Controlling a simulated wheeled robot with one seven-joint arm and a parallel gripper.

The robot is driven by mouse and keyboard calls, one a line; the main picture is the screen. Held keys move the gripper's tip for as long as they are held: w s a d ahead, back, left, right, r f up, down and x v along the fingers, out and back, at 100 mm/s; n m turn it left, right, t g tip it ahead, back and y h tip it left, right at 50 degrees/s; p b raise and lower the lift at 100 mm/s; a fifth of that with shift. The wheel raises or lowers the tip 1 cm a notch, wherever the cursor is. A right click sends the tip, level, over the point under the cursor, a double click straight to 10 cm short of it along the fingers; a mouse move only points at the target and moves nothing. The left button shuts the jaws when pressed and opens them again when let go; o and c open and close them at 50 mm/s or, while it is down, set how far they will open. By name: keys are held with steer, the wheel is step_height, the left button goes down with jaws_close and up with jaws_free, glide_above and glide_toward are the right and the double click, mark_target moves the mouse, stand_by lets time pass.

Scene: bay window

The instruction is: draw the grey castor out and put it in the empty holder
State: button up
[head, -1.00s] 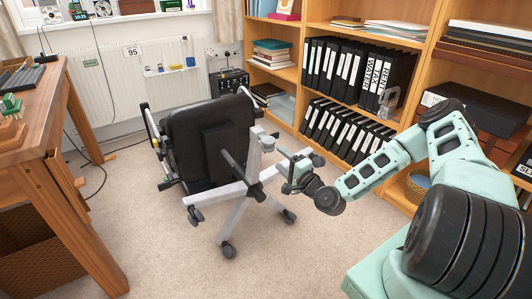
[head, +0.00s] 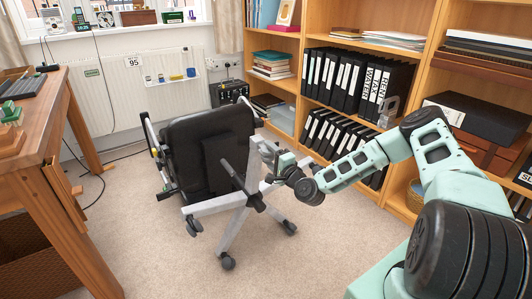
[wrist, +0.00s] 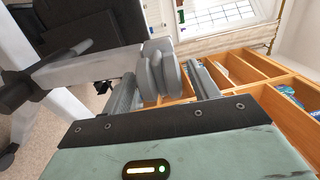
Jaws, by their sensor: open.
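An office chair (head: 208,150) lies tipped over on the carpet, its pale star base facing me. A grey castor (wrist: 158,68) with twin wheels is on the end of a base leg (head: 259,150). In the wrist view it sits between my gripper's (wrist: 164,88) two fingers. The fingers are open on either side of it; I cannot tell whether either touches it. In the head view my gripper (head: 281,165) is at that leg end and partly hides the castor. Darker castors sit on other legs, one at the bottom (head: 228,262). I cannot pick out the empty holder.
A wooden desk (head: 45,190) stands at left. A bookcase (head: 405,200) with black binders (head: 340,80) stands close behind my arm at right. A radiator (head: 110,100) is at the back wall. The carpet (head: 310,255) in front of the chair is clear.

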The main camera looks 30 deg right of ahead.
jaws_close()
steer(key=shift+s, duration=0.6)
stand_by(0.7)
steer(key=shift+s+f+p, duration=0.2)
steer(key=shift+s+p, duration=0.15)
steer(key=shift+s, duration=1.5)
